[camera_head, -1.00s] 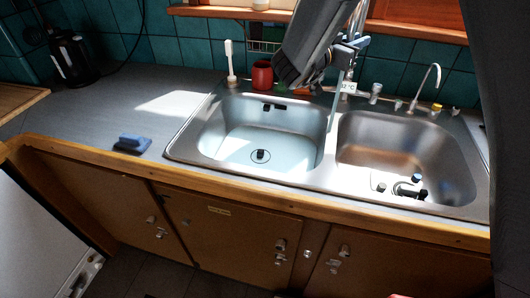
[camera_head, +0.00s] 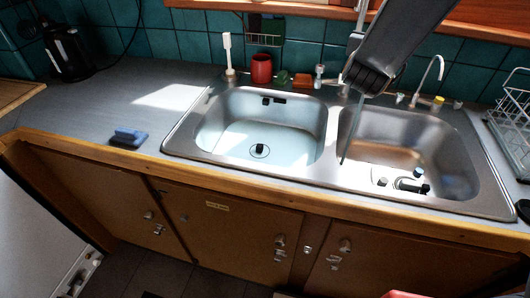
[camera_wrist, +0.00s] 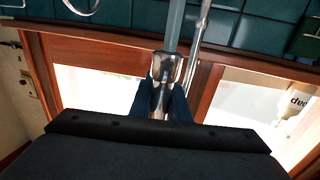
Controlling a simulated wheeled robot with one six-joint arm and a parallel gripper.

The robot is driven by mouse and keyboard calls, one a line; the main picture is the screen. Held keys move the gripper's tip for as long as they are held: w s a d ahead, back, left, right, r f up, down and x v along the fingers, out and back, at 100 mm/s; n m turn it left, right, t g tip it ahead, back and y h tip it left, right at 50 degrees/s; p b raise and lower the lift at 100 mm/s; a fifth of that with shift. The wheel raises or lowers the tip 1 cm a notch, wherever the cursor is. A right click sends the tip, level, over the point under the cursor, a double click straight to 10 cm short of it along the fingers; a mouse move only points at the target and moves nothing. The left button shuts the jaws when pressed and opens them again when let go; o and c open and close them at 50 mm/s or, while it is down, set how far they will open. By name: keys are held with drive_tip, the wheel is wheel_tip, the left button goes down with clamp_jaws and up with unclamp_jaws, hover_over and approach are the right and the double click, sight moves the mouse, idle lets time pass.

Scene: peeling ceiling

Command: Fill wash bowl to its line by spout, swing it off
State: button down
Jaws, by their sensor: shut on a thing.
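The left sink basin (camera_head: 218,112) looks pale blue inside, as if with water. I cannot make out a separate wash bowl or a fill line. My gripper (camera_head: 356,84) is over the divider between the basins, partly hidden by its own arm. In the wrist view, my gripper (camera_wrist: 163,96) is shut on the end of a chrome tube, which looks like the spout (camera_wrist: 166,66). A thin, clear grey-blue streak (camera_head: 350,132), likely running water, drops from under the gripper toward the divider and the right basin's left side.
The right basin (camera_head: 452,160) has dark drain parts in it. Behind the sink stand a brush (camera_head: 228,55), a red cup (camera_head: 261,69) and a small curved tap (camera_head: 428,80). A wire rack (camera_head: 512,120) is at the right. A blue sponge (camera_head: 128,138) lies left on clear counter.

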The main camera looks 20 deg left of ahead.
drive_tip(key=shift+w+d+n+y+b, duration=0.3)
drive_tip(key=shift+d+n+y, duration=0.3)
drive_tip(key=shift+d+y, duration=0.25)
drive_tip(key=shift+s+a, duration=0.1)
drive_tip(key=w+d+n+y+b, duration=0.3)
drive_tip(key=d+n+y, duration=0.1)
drive_tip(key=d+y, duration=0.2)
drive_tip(key=shift+w+n+y, duration=0.3)
drive_tip(key=shift+w+y, duration=0.1)
drive_tip(key=shift+y, duration=0.25)
